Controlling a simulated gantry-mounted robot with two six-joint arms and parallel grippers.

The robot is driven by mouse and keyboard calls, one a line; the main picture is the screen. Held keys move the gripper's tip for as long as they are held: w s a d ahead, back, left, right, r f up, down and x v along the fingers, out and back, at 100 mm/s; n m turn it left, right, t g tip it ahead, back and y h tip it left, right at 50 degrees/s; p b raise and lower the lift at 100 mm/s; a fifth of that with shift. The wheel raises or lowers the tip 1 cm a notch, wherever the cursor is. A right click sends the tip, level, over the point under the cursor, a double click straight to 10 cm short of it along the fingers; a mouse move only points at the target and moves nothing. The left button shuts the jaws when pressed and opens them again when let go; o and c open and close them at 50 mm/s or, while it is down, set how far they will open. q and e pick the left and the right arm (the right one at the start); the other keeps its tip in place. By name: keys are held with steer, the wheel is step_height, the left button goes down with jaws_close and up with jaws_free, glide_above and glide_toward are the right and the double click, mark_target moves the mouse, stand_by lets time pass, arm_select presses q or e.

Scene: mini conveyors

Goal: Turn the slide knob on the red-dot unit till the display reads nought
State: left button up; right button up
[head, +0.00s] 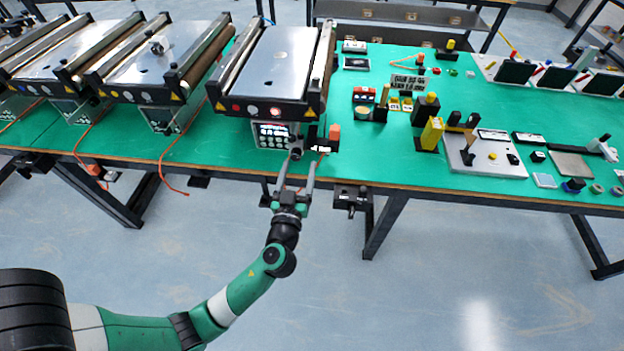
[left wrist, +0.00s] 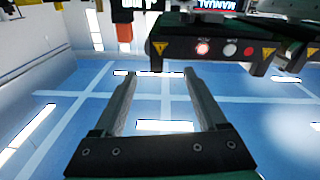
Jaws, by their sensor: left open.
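The nearest conveyor unit (head: 270,70) has a steel top and a dark front face with small round lamps; a red one is also lit in the left wrist view (left wrist: 203,47). I cannot tell for certain which unit bears the red dot. A control box (head: 270,136) with a small panel and buttons hangs under this unit. A dark round part (head: 296,153), possibly the knob, is just beyond my fingertips. My left gripper (head: 297,170) is open and empty in front of the table edge, pointing at the box. The display's reading is not legible. My right gripper is out of view.
Two similar conveyors (head: 150,62) stand to the left. An orange-topped part (head: 334,132) is close to the right of my gripper. A dark bracket (head: 351,198) sticks out at the table edge. Yellow blocks (head: 432,134) and a grey plate (head: 485,165) lie right. The floor in front is clear.

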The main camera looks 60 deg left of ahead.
arm_select(q)
steer(key=g+b, duration=0.1)
steer(key=b, duration=0.2)
glide_toward(295, 158)
steer(key=v, duration=0.4)
steer(key=x, duration=1.2)
steer(key=shift+w+a+b, duration=0.15)
steer(key=shift+b, duration=0.15)
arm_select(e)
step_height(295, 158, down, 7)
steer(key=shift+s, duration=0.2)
arm_select(q)
steer(key=shift+f, duration=0.1)
steer(key=shift+c, duration=0.3)
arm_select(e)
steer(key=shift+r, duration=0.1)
arm_select(q)
jaws_close()
